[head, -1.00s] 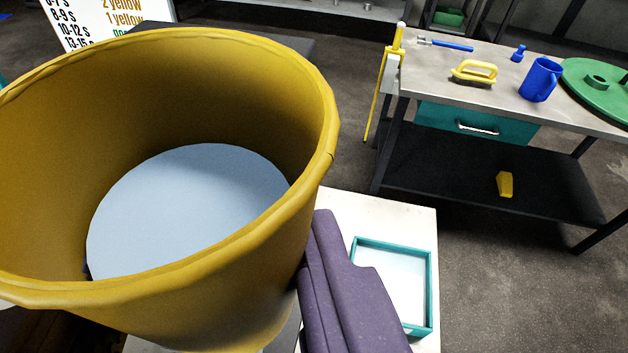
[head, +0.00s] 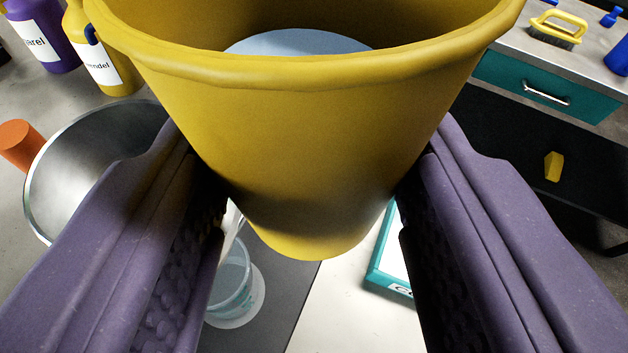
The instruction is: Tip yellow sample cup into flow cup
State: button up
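The yellow sample cup (head: 300,130) fills the upper middle of the head view, up in the air. A pale blue-grey surface (head: 297,43) shows inside it below the rim. My gripper (head: 312,215) has one purple finger on each side of the cup, against its walls, and holds it. The cup's mouth faces up and its narrow base points down toward me. A clear cup (head: 232,285) stands below it at the lower left, partly behind my left finger. I cannot make out the flow cup for certain; the cup and fingers hide much below.
A wide metal bowl (head: 60,180) stands at the left beside an orange cylinder (head: 18,143). Purple (head: 45,35) and yellow (head: 103,65) labelled bottles stand behind. A teal-edged tray (head: 380,270) lies below right. A bench with a teal drawer (head: 545,88) and a brush (head: 557,30) is at the right.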

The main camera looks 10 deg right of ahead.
jog(key=n+h, duration=0.1)
jog(key=f+n+p, duration=0.1)
jog(key=shift+a+n+h, duration=0.15)
jog(key=shift+n+h, duration=0.25)
jog(key=shift+r+n+t+h+p, duration=0.25)
jog(key=shift+n+h+p, duration=0.1)
jog(key=shift+n+p, duration=0.5)
jog(key=shift+r+n+t+h+p, duration=0.15)
jog(key=shift+r+n+h+p, duration=0.15)
jog(key=shift+n+p, duration=0.55)
jog(key=shift+a+r+n+h+p, duration=0.1)
jog(key=shift+r+n+h+p, duration=0.6)
jog(key=shift+n+p, duration=0.5)
jog(key=shift+a+r+n+t+h+p, duration=0.2)
jog(key=shift+r+n+t+h+p, duration=0.35)
jog(key=shift+n, duration=0.65)
jog(key=shift+a+r+n+t+p, duration=0.3)
jog(key=shift+r+n, duration=0.1)
jog(key=shift+n, duration=0.4)
jog(key=shift+a+r+n+t+p, duration=0.15)
jog(key=shift+r+n+t+p, duration=0.25)
jog(key=shift+n, duration=0.4)
jog(key=shift+a+r+n+t+p, duration=0.2)
jog(key=shift+r+n, duration=0.25)
jog(key=shift+n, duration=0.35)
